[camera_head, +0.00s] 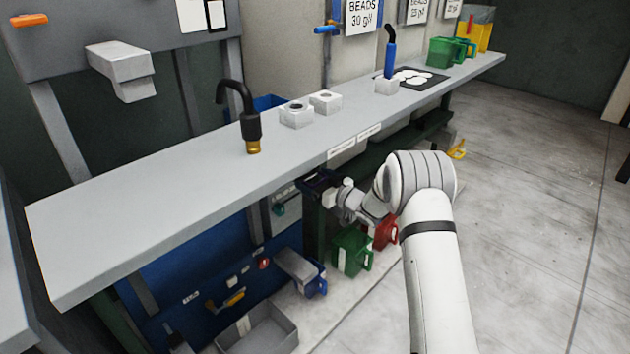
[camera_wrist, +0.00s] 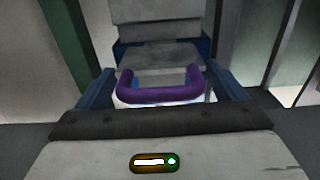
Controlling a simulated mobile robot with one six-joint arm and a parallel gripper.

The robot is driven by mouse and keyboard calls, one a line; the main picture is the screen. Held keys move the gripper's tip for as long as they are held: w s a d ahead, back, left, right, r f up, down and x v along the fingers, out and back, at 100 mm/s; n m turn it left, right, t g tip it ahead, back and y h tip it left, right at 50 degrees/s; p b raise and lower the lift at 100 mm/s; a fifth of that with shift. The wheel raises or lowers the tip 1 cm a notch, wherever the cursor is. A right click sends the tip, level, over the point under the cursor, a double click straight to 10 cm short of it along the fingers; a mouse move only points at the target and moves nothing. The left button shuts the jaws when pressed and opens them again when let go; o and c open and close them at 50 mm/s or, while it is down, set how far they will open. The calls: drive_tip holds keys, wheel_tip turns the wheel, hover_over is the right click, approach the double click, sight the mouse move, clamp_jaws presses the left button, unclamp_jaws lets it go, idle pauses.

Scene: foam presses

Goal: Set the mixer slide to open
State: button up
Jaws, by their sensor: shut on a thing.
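A purple U-shaped handle (camera_wrist: 160,93) shows in the wrist view, in front of a pale grey plate (camera_wrist: 160,58). It appears to be the mixer slide's handle, but I see no label naming it. My gripper (camera_wrist: 162,88) has its two bluish fingers at the left and right ends of the handle and is shut on it. In the head view my arm reaches to the bench's front edge, and the wrist is just under the bench top. How far the slide is open cannot be told.
The bench top (camera_head: 120,215) bears a black curved spout (camera_head: 250,115), white blocks (camera_head: 297,114) and a blue-handled tool (camera_head: 390,58). Below the bench are a green container (camera_head: 350,252), a red container (camera_head: 384,234) and a grey tray (camera_head: 262,330). The floor at right (camera_head: 530,180) is clear.

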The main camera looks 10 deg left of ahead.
drive_tip(key=v, duration=0.4)
drive_tip(key=shift+f, duration=0.1)
drive_tip(key=o, duration=1)
drive_tip(key=shift+o, duration=0.2)
drive_tip(key=p, duration=0.2)
approach(322, 183)
drive_tip(key=shift+w+a+f, duration=0.15)
drive_tip(key=shift+a, duration=0.15)
